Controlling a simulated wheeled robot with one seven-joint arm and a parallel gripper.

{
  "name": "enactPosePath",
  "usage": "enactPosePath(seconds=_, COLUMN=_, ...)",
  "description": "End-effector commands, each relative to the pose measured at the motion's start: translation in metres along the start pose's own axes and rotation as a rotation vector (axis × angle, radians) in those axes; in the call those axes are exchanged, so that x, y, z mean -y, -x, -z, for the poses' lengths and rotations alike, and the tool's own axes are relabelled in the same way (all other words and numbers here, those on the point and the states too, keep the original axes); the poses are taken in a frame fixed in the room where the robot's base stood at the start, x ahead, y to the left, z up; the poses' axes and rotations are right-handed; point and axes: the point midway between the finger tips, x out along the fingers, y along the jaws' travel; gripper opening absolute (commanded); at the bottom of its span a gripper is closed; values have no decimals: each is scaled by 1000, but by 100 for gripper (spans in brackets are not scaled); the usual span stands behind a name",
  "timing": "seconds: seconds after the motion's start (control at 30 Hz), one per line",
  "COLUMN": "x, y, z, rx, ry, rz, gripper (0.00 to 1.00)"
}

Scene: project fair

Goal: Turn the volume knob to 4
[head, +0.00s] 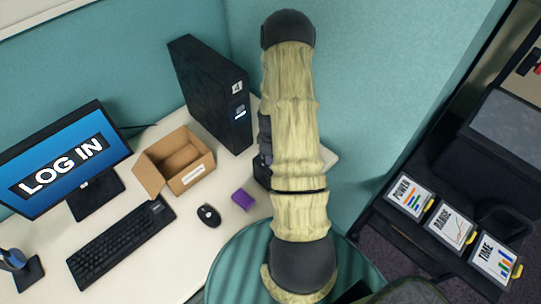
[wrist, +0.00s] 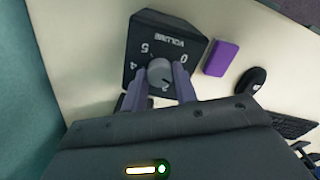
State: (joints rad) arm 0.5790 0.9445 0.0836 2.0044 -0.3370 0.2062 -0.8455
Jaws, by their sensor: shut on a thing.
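The volume box (wrist: 170,30) is a dark block with a slanted face marked VOLUME. In the wrist view its digits appear upside down, with 0 at the right and 5 and 4 at the left. A round grey knob (wrist: 159,70) sits in the middle of that face. My gripper (wrist: 161,73) is shut on the knob, one finger on each side. I cannot clearly make out where the knob's pointer stands. In the head view my arm hides the gripper and knob; only part of the box (head: 262,173) shows beside the arm.
A purple block (head: 242,199) and a black mouse (head: 208,215) lie close to the box. An open cardboard box (head: 180,165), a black computer tower (head: 212,95), a keyboard (head: 120,245) and a monitor (head: 62,160) stand further left. A teal wall rises behind.

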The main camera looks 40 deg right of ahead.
Motion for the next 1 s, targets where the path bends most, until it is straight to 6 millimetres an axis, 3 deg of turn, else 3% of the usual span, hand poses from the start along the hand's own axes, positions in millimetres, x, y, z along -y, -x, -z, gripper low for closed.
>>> enactPosePath(seconds=1.0, x=-1, y=0, z=1, rx=-3, ry=-964, rz=-3, gripper=6)
